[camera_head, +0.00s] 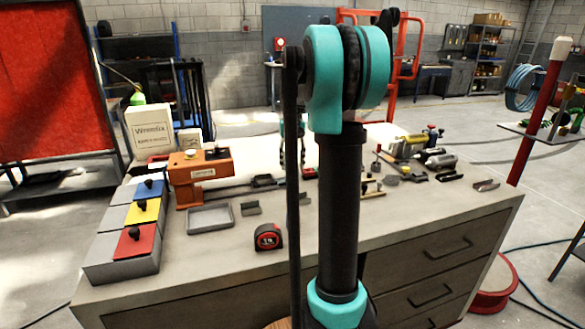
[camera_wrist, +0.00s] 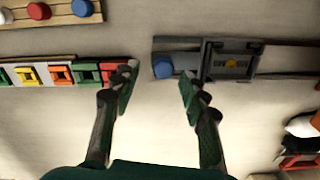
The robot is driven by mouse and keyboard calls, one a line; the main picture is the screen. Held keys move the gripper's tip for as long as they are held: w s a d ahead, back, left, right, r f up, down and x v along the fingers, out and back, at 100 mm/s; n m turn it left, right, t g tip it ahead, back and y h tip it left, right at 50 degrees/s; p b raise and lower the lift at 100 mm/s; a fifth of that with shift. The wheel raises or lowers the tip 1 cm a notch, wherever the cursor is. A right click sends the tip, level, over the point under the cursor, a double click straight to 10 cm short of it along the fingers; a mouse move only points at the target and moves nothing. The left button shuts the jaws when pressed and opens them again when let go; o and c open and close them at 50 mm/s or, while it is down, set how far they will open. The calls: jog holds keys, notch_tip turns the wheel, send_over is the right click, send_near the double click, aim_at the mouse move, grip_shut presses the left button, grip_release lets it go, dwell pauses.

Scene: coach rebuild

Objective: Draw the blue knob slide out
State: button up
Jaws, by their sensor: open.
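In the wrist view, a blue round knob (camera_wrist: 162,67) sits at the left end of a dark grey slide (camera_wrist: 187,62). My gripper (camera_wrist: 157,80) is open and empty. Its two fingers are spread apart, with the blue knob between the fingertips in the picture, nearer the right one. I cannot tell how far above the knob the fingertips are. In the head view my own arm covers much of the middle of the bench, and I cannot make out this slide there.
A row of coloured blocks (camera_wrist: 60,74) reaches the left fingertip in the wrist view. A wooden board (camera_wrist: 60,12) with coloured knobs lies beyond it. On the bench (camera_head: 330,240) stand a grey box (camera_head: 120,265) with coloured lids, an orange block (camera_head: 205,175) and a tape measure (camera_head: 268,237).

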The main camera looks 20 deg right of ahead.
notch_tip(320, 180, up, 10)
dwell(0.3)
jog(key=shift+s+f, duration=0.1)
jog(key=shift+f, duration=0.05)
